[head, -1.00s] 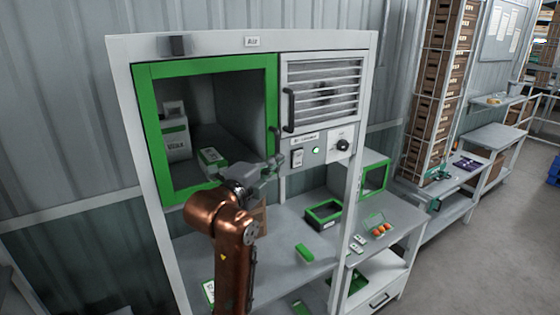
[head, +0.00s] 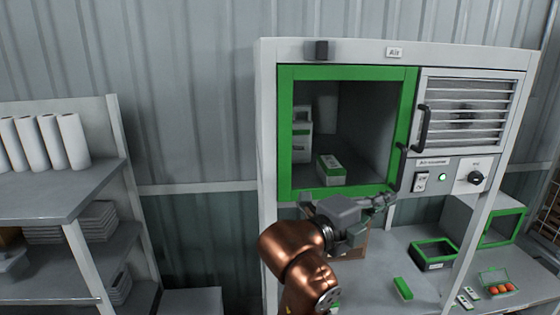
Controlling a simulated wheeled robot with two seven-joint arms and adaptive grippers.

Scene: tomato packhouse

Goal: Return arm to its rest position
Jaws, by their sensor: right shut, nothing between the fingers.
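My right gripper (head: 388,200), on a copper-coloured arm, is shut and empty. In the head view it shows just below the lower right corner of the green-framed opening (head: 284,135) of a grey cabinet (head: 268,150). Its fingers point right and overlap the foot of the dark handle by the frame; I cannot tell whether they touch it. My left gripper is out of view.
Inside the opening is a green-and-white box (head: 331,170). Right of it are a louvred panel (head: 465,105), a lit green lamp (head: 442,177) and a knob (head: 475,178). Below, a black-and-green tray (head: 433,264) stands on a worktop. A shelf (head: 75,190) with white rolls stands left.

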